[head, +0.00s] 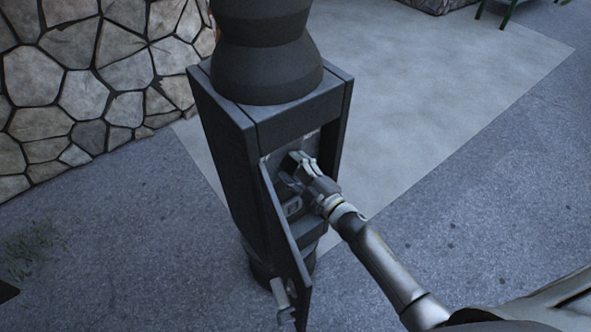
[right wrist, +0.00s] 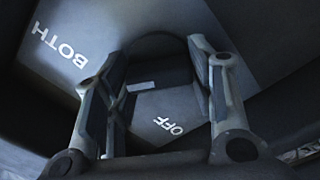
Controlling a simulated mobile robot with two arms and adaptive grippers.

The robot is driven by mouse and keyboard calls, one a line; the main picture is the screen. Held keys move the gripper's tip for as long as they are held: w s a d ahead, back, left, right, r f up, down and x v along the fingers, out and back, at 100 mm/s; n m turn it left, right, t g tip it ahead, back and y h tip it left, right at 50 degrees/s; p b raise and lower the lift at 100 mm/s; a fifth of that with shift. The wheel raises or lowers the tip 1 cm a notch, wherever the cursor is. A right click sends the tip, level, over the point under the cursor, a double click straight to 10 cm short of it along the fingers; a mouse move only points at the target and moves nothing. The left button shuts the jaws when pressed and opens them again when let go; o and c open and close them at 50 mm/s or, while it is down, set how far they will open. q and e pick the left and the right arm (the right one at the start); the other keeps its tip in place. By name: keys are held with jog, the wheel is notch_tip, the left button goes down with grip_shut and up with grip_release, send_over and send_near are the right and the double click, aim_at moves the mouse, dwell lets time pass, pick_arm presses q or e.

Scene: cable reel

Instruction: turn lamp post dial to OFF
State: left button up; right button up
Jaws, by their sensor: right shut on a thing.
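The lamp post (head: 262,55) is dark and stands upright, with an open box in its base. My right gripper (head: 300,165) reaches into this box from the right. In the right wrist view, the dark dial (right wrist: 160,60) sits between the two fingers of my right gripper (right wrist: 158,80), which is shut on it. A pale mark (right wrist: 140,87) shows on the dial's lower side, facing the word OFF (right wrist: 170,126) on the panel. The word BOTH (right wrist: 60,47) is at the upper left. In the head view my gripper hides the dial. My left gripper is not in view.
The box door (head: 284,235) hangs open on the left of my right gripper, with a latch (head: 283,295) near its lower end. A stone wall (head: 75,90) stands behind at left. The paving (head: 480,200) at right is mostly clear.

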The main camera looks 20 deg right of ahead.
jog(key=n, duration=0.2)
jog(key=n+b, duration=0.1)
jog(key=shift+f+n+b, duration=0.2)
jog(key=shift+n+b, duration=0.1)
jog(key=shift+n, duration=0.1)
jog(key=n+b, duration=0.2)
jog(key=n, duration=0.2)
jog(key=shift+n, duration=0.3)
jog(key=n+b, duration=0.1)
jog(key=n, duration=0.3)
jog(key=shift+f+b, duration=0.1)
jog(key=shift+b, duration=0.3)
jog(key=shift+n+b, duration=0.45)
jog(key=shift+n, duration=1.45)
jog(key=o, duration=1)
jog(key=v, duration=1.2)
